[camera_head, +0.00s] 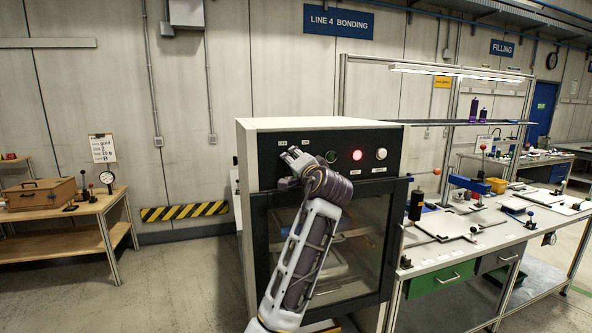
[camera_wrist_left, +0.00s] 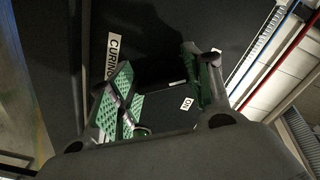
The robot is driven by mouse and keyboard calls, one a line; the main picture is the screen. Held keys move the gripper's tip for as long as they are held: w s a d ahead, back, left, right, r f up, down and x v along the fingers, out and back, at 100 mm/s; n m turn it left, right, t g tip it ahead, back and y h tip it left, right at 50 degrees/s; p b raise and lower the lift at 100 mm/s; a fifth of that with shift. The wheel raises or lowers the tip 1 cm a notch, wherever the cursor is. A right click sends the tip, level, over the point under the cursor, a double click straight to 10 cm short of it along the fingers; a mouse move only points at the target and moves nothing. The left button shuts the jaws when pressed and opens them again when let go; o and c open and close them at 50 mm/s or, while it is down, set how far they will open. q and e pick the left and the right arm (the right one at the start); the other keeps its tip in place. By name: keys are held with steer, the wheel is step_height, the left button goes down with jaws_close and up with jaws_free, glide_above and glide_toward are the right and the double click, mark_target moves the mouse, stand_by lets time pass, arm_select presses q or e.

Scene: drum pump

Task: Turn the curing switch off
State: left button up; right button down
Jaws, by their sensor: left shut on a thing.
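The curing oven (camera_head: 340,125) is a pale cabinet with a dark control panel and a glass door. My left gripper (camera_head: 293,160) is at the left part of the panel, just below two small white labels. In the left wrist view, the gripper (camera_wrist_left: 160,88) has its green-padded fingers against the dark panel, shut on the curing switch. The switch itself is dark and mostly hidden by the fingers, so its angle cannot be told. A CURING label (camera_wrist_left: 113,55) and an ON label (camera_wrist_left: 186,103) show beside the fingers. My right gripper is not in view.
A red lit lamp (camera_head: 357,155), a dark green button (camera_head: 331,157) and a white button (camera_head: 381,154) sit right of the gripper. A cluttered workbench (camera_head: 450,260) stands close on the right. A wooden table (camera_head: 75,217) is at the left, with free floor between.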

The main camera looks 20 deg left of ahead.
arm_select(q)
steer(key=shift+f+n+b, duration=0.3)
steer(key=shift+n+b, duration=0.2)
steer(key=shift+n, duration=0.6)
steer(key=o, duration=1)
steer(key=shift+r, duration=0.15)
steer(key=shift+v, duration=3.75)
